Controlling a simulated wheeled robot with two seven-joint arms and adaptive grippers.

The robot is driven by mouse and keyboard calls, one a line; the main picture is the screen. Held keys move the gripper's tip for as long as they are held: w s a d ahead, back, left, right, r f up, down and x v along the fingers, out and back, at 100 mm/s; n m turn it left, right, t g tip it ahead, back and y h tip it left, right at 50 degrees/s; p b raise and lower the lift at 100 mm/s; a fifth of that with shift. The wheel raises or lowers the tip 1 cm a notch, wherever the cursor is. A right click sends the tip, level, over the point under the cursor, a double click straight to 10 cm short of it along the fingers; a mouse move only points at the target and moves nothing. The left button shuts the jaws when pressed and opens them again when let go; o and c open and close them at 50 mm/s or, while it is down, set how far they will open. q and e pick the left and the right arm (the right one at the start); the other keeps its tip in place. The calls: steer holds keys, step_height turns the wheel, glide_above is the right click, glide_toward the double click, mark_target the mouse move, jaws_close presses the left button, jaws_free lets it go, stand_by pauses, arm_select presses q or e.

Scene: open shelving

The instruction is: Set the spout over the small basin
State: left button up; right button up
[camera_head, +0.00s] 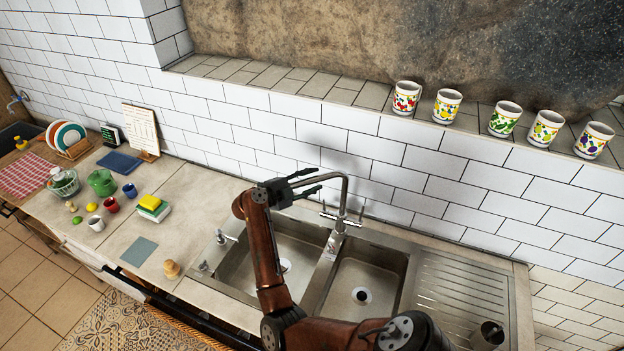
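The metal tap stands on the sink's back rim between two basins. Its spout (345,187) rises, bends and reaches left toward the larger left basin (312,239); its outlet end is hidden by my gripper. The small basin (360,290) is to the right, empty, with a round drain. My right gripper (318,180) is open, fingers pointing right, at the spout's upper bend. I cannot tell whether the fingers touch it. My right arm covers part of the left basin. My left gripper is not in view.
A ribbed drainboard (465,295) lies right of the small basin. Several patterned mugs (447,106) stand on the ledge above. A sponge (150,202), cups and a dish rack (75,148) are on the counter at left. The tiled wall is close behind the tap.

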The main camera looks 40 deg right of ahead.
steer(key=c, duration=0.8)
jaws_close()
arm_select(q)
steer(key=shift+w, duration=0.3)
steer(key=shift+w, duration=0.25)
